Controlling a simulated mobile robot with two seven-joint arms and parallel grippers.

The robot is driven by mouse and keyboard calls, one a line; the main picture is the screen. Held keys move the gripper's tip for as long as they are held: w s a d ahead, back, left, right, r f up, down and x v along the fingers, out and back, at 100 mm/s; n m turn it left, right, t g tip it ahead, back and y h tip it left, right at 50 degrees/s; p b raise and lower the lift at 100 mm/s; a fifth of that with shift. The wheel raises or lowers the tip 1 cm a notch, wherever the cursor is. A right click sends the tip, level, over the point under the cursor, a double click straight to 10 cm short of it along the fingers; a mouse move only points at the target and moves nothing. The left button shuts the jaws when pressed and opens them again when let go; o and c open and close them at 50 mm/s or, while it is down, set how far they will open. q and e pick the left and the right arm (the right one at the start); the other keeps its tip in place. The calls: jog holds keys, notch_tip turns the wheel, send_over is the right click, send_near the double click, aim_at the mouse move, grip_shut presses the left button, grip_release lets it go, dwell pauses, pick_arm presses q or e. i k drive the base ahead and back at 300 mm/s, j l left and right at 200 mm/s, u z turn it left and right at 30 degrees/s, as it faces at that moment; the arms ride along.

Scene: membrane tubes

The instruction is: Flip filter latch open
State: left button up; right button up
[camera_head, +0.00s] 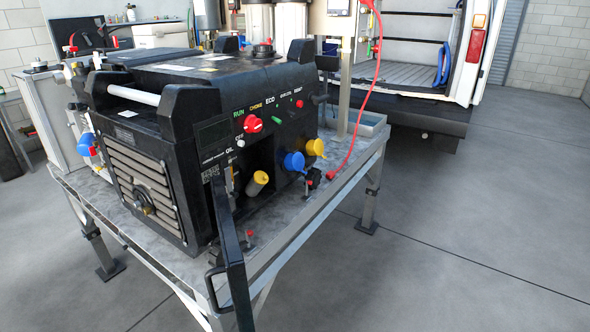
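A black generator-like machine (150,150) stands on a metal table. A black panel (232,255) with a handle hangs open at its front corner. Behind it is a dark recess below the "OIL" label. A yellow-ended cylinder (257,182) shows there, with a small metallic part (231,180) beside it, partly hidden by the panel. I cannot tell whether that part is the filter latch, nor the latch's position. Neither of my grippers is in view.
The front panel carries a red knob (252,124), a blue cap (294,161) and a yellow cap (315,147). A red cable (376,80) hangs down to the table (300,215). An open van (420,60) stands behind. The floor at right is clear.

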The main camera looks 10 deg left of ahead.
aim_at(230, 187)
jog(key=k+j+u, duration=0.1)
jog(key=j, duration=0.3)
jog(key=j+u, duration=0.15)
jog(key=j, duration=0.25)
jog(key=i+j, duration=0.1)
jog(key=i, duration=0.25)
jog(key=i+j, duration=0.15)
jog(key=i, duration=0.2)
jog(key=l+u, duration=0.35)
jog(key=l, duration=1.6)
